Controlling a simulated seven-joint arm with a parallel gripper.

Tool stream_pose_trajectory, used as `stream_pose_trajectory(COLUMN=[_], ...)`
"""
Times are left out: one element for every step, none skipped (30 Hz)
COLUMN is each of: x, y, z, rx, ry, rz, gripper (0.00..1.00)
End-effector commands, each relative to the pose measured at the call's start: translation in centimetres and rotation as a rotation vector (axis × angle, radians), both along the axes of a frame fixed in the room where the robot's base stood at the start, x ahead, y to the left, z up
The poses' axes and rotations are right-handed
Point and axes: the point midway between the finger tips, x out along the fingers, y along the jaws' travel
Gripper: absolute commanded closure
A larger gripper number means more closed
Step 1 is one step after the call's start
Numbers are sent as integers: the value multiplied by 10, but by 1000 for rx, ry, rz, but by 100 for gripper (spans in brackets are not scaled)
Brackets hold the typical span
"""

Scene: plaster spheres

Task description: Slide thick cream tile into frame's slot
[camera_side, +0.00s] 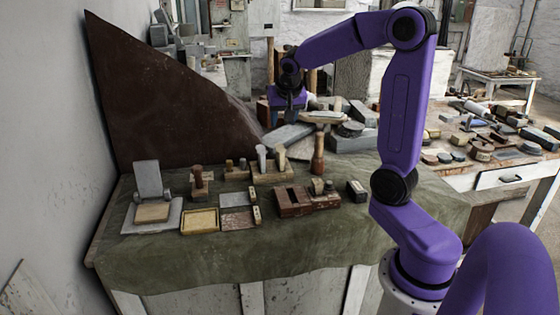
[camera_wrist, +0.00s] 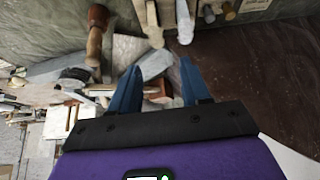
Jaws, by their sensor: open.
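A tan-cream square tile (camera_side: 152,212) lies flat on a grey slab at the left of the green-covered table, in front of an upright grey plate. A shallow yellowish frame (camera_side: 199,221) with a raised rim lies just right of it. I cannot tell which is the thick cream tile, nor make out a slot in the frame. A dark red-brown block (camera_side: 293,201) with recesses stands further right. My gripper (camera_side: 291,113) is open and empty, high beyond the table's far side, well apart from these pieces. In the wrist view its two blue fingers (camera_wrist: 160,84) are spread wide.
Wooden-handled tools (camera_side: 263,160) stand in a holder at the table's back, with a tall handle (camera_side: 318,153) beside it. A large dark brown panel (camera_side: 160,95) rises behind the left. Stone pieces (camera_side: 350,130) crowd the area behind. The green cloth's (camera_side: 240,258) front is clear.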

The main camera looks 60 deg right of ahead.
Motion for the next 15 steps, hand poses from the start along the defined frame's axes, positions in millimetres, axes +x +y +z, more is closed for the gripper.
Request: stream_pose_trajectory(x=[1,2,3,4,6,8,10,12,14,16,18,20,22,24,26], y=[-3,-5,-7,-8,-10,-12,-14,-16,-18,-20,-21,-24,-26,-28,-30], z=[-2,-4,-8,-11,-16,-22,-27,-31,-38,-42,-47,-52,-57,-61,-67], rx=[0,0,1,0,0,0,0,0,0,1,1,0,1,0,1], ry=[-1,-2,-1,0,1,3,3,3,3,4,3,3,2,3,3], rz=[-9,-12,-13,-14,-13,-11,-11,-13,-10,-10,-10,-10,-10,-11,-9], gripper=[53,53,53,53,53,53,53,53,53,53,53,53,53,53,53])
